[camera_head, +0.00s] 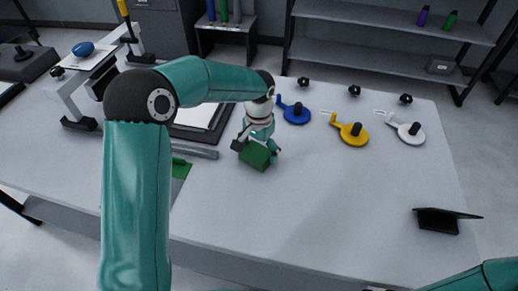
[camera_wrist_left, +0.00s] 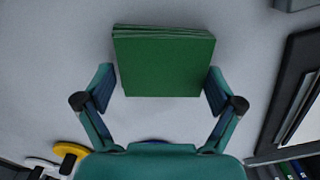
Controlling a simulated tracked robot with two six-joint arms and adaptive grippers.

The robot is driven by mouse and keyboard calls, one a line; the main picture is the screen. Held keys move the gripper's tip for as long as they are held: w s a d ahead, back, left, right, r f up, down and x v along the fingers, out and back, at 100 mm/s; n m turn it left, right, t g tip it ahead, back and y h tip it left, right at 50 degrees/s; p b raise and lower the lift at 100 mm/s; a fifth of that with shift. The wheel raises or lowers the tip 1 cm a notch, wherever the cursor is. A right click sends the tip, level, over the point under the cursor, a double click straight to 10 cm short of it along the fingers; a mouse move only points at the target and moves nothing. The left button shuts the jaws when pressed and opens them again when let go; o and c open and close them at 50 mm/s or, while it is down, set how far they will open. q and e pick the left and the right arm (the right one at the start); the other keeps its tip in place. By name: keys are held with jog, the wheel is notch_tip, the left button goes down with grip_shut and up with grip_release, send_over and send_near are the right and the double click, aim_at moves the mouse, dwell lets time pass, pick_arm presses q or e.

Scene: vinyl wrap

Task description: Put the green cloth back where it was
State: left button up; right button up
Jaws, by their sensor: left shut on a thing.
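The green cloth (camera_head: 254,155) is a folded, block-like stack near the middle of the table. It also shows in the left wrist view (camera_wrist_left: 163,64), its layered edge at the top. My left gripper (camera_head: 257,148) is shut on it, with one finger at each side; the fingers show in the left wrist view (camera_wrist_left: 160,90). I cannot tell whether the cloth touches the table. A flat green piece (camera_head: 181,168) lies on the table to the left, partly hidden by my left arm. Only a part of my right arm shows at the bottom right; its gripper is out of view.
Blue (camera_head: 296,113), yellow (camera_head: 353,133) and white (camera_head: 411,134) round tools lie along the back right. A grey bar (camera_head: 195,150) and a dark framed board (camera_head: 197,122) lie left of the cloth. A black stand (camera_head: 438,221) is at the right. The front middle is clear.

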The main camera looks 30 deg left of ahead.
aim_at(259, 151)
pick_arm(q)
jog(key=o, duration=0.8)
jog(key=shift+c, duration=0.2)
notch_tip(259, 151, up, 12)
dwell(0.6)
